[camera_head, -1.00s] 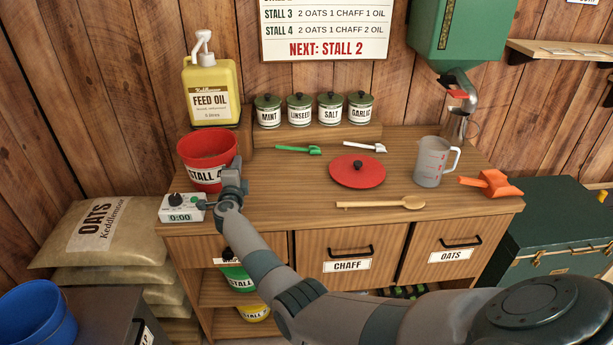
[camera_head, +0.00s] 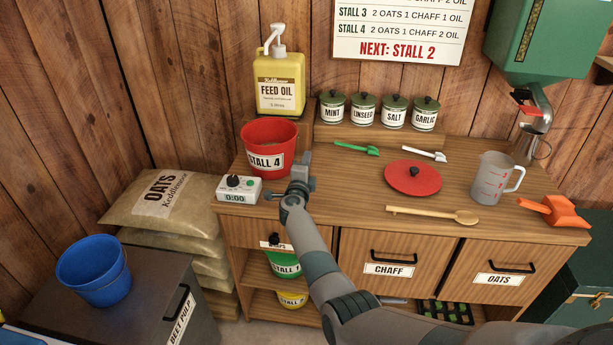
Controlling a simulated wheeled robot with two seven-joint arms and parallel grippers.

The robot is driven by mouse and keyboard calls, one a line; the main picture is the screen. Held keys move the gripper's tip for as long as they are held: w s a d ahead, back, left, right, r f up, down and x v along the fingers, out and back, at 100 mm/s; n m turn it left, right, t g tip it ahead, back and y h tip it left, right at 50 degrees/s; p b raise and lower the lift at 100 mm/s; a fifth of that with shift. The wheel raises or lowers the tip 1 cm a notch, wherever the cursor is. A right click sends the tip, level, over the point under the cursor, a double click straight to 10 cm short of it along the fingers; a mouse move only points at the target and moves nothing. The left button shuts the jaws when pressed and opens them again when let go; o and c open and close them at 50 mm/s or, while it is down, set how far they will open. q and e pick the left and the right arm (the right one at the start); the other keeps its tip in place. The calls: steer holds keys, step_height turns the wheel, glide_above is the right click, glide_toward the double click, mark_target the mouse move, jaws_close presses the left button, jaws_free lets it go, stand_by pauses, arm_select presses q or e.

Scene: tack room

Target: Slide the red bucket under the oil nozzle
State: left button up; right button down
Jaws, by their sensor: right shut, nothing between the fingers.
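The red bucket (camera_head: 270,134), labelled STALL 4, stands upright on the left end of the wooden counter. The yellow feed oil jug (camera_head: 279,84) stands behind it on a raised ledge. Its white pump nozzle (camera_head: 273,40) is above and behind the bucket in the picture; whether the bucket lies under the spout I cannot tell. My right gripper (camera_head: 301,172) is shut and empty, just right of the bucket's lower front side. Whether it touches the bucket is unclear. My left gripper is out of view.
A blue bucket (camera_head: 93,270) is at lower left.

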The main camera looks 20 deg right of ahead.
steer(key=v, duration=0.8)
steer(key=shift+s+a+p, duration=0.2)
steer(key=shift+a+p, duration=0.1)
steer(key=shift+p, duration=0.15)
